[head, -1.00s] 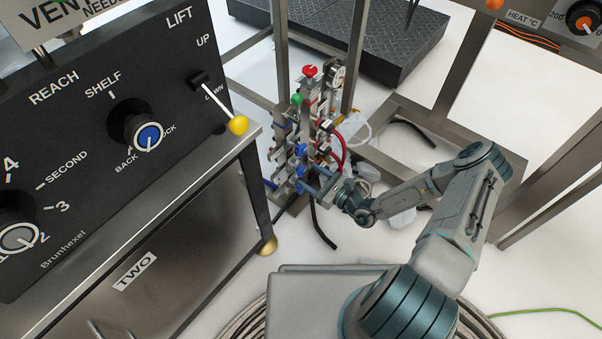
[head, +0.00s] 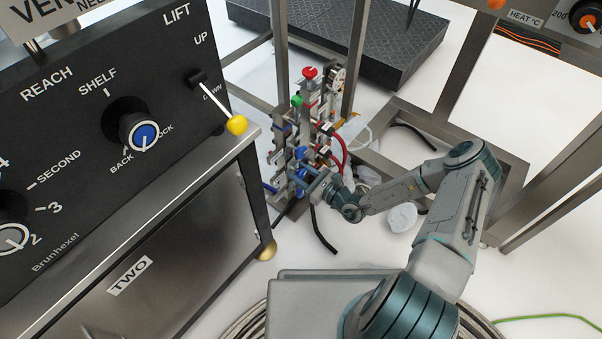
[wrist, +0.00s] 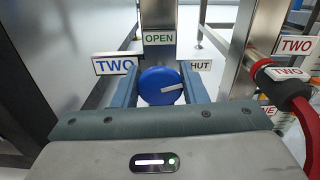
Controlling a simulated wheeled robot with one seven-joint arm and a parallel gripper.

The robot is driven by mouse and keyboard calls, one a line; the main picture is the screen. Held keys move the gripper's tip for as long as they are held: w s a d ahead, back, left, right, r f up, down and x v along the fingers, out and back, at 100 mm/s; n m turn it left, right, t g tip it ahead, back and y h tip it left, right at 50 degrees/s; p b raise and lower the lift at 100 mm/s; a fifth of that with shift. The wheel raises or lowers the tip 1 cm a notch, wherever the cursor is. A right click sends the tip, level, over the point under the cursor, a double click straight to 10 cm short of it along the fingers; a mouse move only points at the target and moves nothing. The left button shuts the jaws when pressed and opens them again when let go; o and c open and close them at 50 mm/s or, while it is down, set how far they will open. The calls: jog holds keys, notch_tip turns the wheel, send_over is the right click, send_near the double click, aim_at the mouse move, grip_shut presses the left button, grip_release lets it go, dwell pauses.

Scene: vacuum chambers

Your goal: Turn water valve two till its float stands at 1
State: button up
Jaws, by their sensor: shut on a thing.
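The blue round valve knob (wrist: 162,86) is in the middle of the wrist view, with a white pointer line that lies nearly level and tilts up a little to the right, toward the SHUT label (wrist: 201,65). An OPEN label (wrist: 158,38) is above the knob, and a TWO label (wrist: 115,66) is at its left. My gripper (wrist: 160,90) has one finger on each side of the knob and is shut on it. In the head view my gripper (head: 318,187) reaches the valve stand low at its front. I cannot make out a float or its scale.
A red hose (wrist: 298,115) with a TWO tag (wrist: 286,74) is close at the right of my gripper. In the head view the black control panel (head: 75,130) and cabinet (head: 190,240) stand left. Steel frame posts (head: 281,60) stand near the valve stand (head: 308,105).

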jog(key=shift+r+p, duration=0.2)
jog(key=shift+p, duration=0.4)
jog(key=shift+f+n+p, duration=0.15)
jog(key=shift+n+p, duration=0.2)
jog(key=shift+n, duration=0.05)
jog(key=o, duration=1)
jog(key=shift+s+d, duration=0.3)
jog(key=shift+d, duration=0.15)
jog(key=p+v, duration=0.4)
jog(key=v, duration=0.8)
jog(key=shift+s+d+f, duration=0.1)
jog(key=shift+s+d, duration=0.15)
jog(key=shift+s, duration=0.05)
